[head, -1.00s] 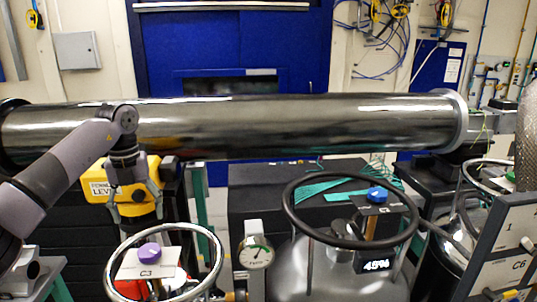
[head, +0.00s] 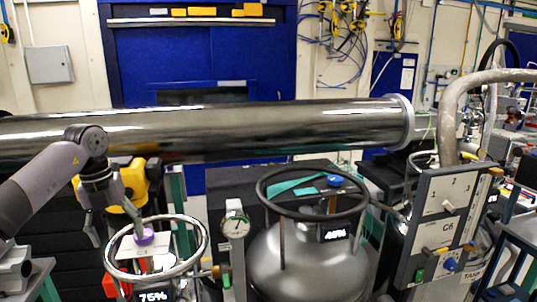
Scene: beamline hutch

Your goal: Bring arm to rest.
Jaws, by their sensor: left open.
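My left arm comes in from the left, and its gripper (head: 117,232) hangs downward with its fingers apart and nothing between them. It is at the left rim of the chrome ring (head: 206,248) on the C3 vessel. Its right finger reaches down close to the purple knob (head: 144,237) above the C3 label; I cannot tell whether they touch. My right gripper is not in view.
A long steel pipe (head: 250,128) runs behind the arm. A yellow device (head: 125,170) stands behind the gripper. A grey vessel with a black ring (head: 312,217) and a gauge (head: 236,226) are to the right. A C6 panel (head: 437,228) stands further right.

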